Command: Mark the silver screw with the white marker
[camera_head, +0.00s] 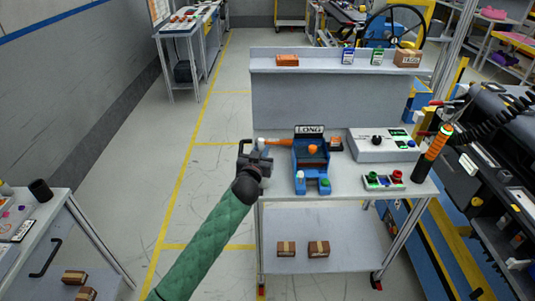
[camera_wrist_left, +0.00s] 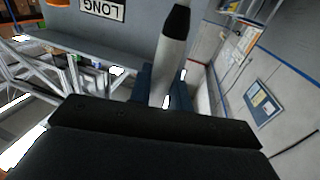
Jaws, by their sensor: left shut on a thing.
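My left gripper (camera_head: 254,158) is at the left end of the cart top, beside the blue dashboard module. It is shut on the white marker (camera_wrist_left: 172,62), which has a black tip and stands out between the fingers in the left wrist view. The marker's white end (camera_head: 262,142) shows small in the head view. The blue module (camera_head: 312,166) carries an orange knob and a "LONG" label (camera_head: 310,130) at its back. I cannot make out the silver screw in either view. My right gripper is not in view.
An orange-handled item (camera_head: 280,143) lies close to the gripper. A grey control box (camera_head: 383,146) and a button panel (camera_head: 384,182) stand right of the module. A raised shelf (camera_head: 330,68) backs the cart. Open floor (camera_head: 212,160) lies to the left.

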